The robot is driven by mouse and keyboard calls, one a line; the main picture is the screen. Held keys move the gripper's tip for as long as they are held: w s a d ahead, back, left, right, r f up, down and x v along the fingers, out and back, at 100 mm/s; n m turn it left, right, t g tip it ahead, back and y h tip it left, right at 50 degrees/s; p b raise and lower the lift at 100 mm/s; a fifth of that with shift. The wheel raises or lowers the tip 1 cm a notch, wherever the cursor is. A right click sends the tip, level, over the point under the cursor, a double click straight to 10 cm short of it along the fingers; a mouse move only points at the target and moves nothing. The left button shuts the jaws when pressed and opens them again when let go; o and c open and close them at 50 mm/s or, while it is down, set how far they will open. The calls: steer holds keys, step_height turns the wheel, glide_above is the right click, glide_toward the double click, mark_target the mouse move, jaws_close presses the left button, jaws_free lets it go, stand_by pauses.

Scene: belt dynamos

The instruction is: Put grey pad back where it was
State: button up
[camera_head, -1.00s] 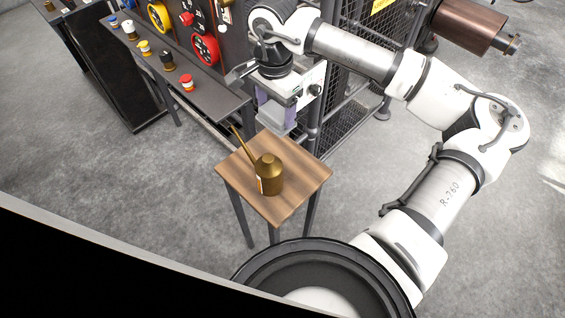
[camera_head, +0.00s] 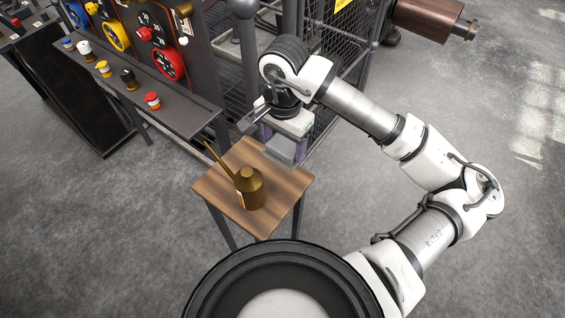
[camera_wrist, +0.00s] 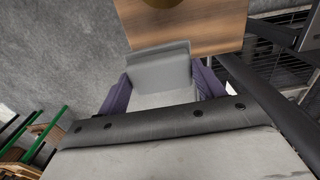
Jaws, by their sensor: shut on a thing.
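The grey pad (camera_wrist: 160,68) is held between the purple fingers of my gripper (camera_wrist: 163,90) in the wrist view. My gripper is shut on it. In the head view the grey pad (camera_head: 284,150) shows below my wrist, with a purple finger beside it. It appears at the far right edge of the small wooden table (camera_head: 215,188); I cannot tell its height above the top. In the wrist view the table top (camera_wrist: 205,30) lies just beyond the pad. Part of the pad is hidden by my wrist.
A brass oil can (camera_head: 250,188) with a long spout stands on the table. A grey shelf (camera_head: 183,122) at left holds several small coloured pots, below a panel with coloured dials. A mesh cage (camera_head: 335,70) stands behind my gripper. Open concrete floor lies at right.

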step_height(320, 180, down, 9)
steer(key=shift+r+p, duration=0.1)
steer(key=shift+p, duration=0.4)
steer(key=shift+f, duration=0.35)
steer(key=shift+f+b, duration=0.2)
steer(key=shift+b, duration=0.1)
steer(key=o, duration=0.9)
steer(key=shift+r, duration=0.1)
steer(key=shift+o, duration=0.2)
step_height(320, 180, up, 12)
steer(key=shift+r+b, duration=0.15)
steer(key=shift+b, duration=0.3)
steer(key=shift+s, duration=0.1)
